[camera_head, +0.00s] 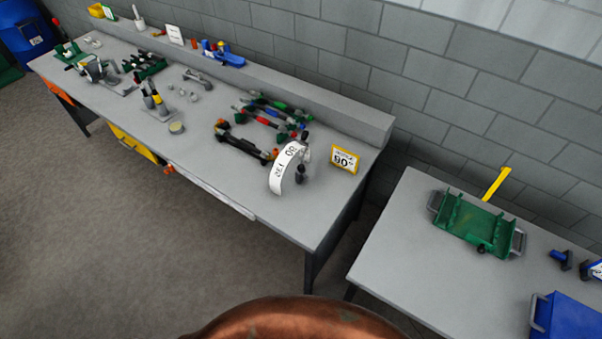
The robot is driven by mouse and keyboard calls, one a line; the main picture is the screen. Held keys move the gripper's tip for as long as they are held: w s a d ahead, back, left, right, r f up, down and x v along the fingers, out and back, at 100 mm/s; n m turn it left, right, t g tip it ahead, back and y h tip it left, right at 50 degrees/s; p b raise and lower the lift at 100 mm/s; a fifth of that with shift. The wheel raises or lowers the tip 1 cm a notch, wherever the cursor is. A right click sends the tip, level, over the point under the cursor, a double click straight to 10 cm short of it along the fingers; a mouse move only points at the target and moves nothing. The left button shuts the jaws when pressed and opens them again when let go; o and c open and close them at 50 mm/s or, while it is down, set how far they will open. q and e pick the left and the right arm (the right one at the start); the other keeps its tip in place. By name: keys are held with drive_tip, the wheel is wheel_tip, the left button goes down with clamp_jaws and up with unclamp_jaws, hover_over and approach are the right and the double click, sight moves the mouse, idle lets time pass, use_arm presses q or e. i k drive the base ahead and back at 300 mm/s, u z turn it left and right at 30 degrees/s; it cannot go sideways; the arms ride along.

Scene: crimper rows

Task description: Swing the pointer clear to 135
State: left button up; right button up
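A white curved scale (281,172) with black markings stands near the right end of the long grey workbench (330,208). The markings are too small and tilted to read fully. A small dark upright part (300,173) stands at its right side; I cannot tell whether this is the pointer, or where the pointer sits on the scale. Neither of my grippers is in view.
Black, red and green bar-shaped tools (262,122) lie left of and behind the scale. A second grey table (405,235) at right carries a green tray (474,224) and a blue bin (568,318). A gap separates the tables. The bench front near the scale is clear.

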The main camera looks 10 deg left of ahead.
sight(305, 134)
drive_tip(key=z, duration=0.5)
drive_tip(key=k, duration=0.55)
drive_tip(key=z, duration=0.75)
drive_tip(key=i, duration=0.65)
drive_tip(key=u, duration=0.85)
drive_tip(key=i, duration=0.55)
drive_tip(key=u, duration=0.65)
